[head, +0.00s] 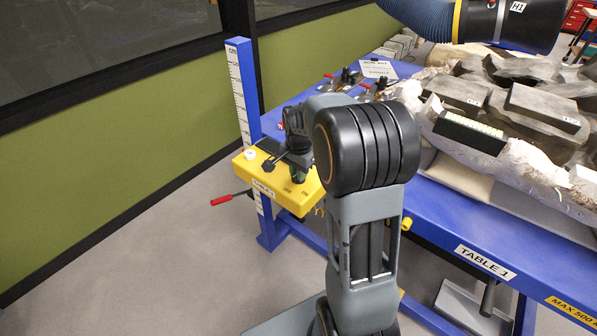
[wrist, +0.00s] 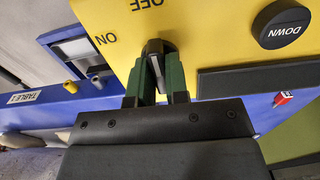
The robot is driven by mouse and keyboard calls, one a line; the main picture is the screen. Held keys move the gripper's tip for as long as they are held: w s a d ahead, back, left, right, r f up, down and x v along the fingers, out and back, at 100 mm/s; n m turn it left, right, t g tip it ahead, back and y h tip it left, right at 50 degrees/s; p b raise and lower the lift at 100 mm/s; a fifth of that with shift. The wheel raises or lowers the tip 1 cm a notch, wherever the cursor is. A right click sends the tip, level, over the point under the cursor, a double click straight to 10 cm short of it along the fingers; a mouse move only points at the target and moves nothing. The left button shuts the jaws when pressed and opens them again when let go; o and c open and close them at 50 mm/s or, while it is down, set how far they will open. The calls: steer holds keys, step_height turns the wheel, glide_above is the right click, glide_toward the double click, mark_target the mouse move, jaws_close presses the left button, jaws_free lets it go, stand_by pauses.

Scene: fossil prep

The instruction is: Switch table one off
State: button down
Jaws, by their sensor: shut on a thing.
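The yellow control box (head: 245,168) labelled TABLE 1 is fixed at the left end of the blue table (head: 520,255). In the wrist view, the yellow panel (wrist: 215,25) carries ON and OFF lettering and a round black DOWN button (wrist: 283,24). My gripper (wrist: 160,75) has its green fingers shut on both sides of a dark switch knob (wrist: 153,48). The knob's bar runs nearly up and down in the picture, its upper end towards OFF; ON is to the left. In the head view, my gripper (head: 299,172) is over the box, partly hidden by my arm.
A large fossil block in a pale jacket (head: 530,150) covers the table's right part. A blue extraction hose (head: 420,15) hangs above it. A red-handled lever (head: 222,200) sticks out left of the box. A blue scaled post (head: 243,90) stands behind it. The floor at left is clear.

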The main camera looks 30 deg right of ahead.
steer(key=c, duration=1.1)
jaws_free()
step_height(320, 180, up, 14)
steer(key=shift+f, duration=0.1)
steer(key=s+a+f+n+t, duration=0.1)
steer(key=s+a+f+n, duration=0.1)
steer(key=s+a+n, duration=0.1)
steer(key=s+a+f+n+t, duration=0.1)
steer(key=s+a+f+n, duration=0.1)
steer(key=s+n, duration=0.3)
steer(key=s+a+f+n+t, duration=0.1)
steer(key=s+a+n, duration=0.3)
steer(key=s, duration=0.4)
steer(key=shift+a+f+n+t, duration=0.3)
steer(key=shift+f+n, duration=0.3)
steer(key=shift+f, duration=0.3)
